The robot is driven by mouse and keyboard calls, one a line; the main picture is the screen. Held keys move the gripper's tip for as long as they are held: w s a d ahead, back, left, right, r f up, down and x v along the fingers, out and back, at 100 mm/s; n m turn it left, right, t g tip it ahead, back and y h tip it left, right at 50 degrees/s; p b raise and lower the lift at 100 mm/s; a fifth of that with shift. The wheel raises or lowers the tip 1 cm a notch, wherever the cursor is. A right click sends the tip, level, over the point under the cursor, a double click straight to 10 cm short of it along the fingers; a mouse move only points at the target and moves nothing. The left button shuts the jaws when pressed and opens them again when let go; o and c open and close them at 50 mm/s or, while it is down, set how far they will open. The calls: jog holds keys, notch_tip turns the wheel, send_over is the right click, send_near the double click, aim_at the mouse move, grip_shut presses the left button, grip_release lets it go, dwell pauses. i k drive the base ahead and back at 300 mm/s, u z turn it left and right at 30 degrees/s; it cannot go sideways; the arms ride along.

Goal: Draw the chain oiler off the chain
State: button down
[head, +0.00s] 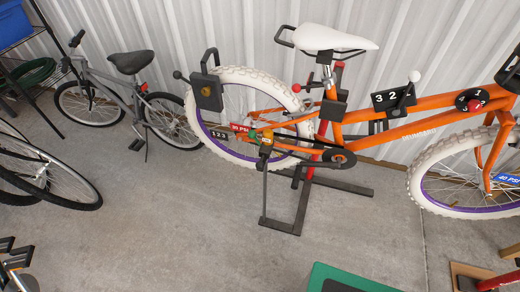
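An orange bicycle (385,122) with white tyres and purple rims is held in a dark stand (302,205). A small red, yellow and green thing with a dark lower part (264,138) sits at the chain beside the rear wheel. It looks like the chain oiler, but it is too small to tell its parts or how it grips the chain. The chain and dark crank (338,160) lie to its right. I cannot make out my gripper in the head view.
Tags and dark fittings crowd the bicycle, including a handled box (207,92) and a number plate (393,97). A grey bicycle (125,88) stands behind left. A green-edged object (352,280) lies at bottom centre. Concrete floor (150,220) is clear at left centre.

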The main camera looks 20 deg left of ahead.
aim_at(266, 147)
jog(key=u, duration=1.3)
jog(key=k, duration=0.8)
jog(key=z, duration=0.35)
jog(key=i, duration=1)
jog(key=u, duration=0.05)
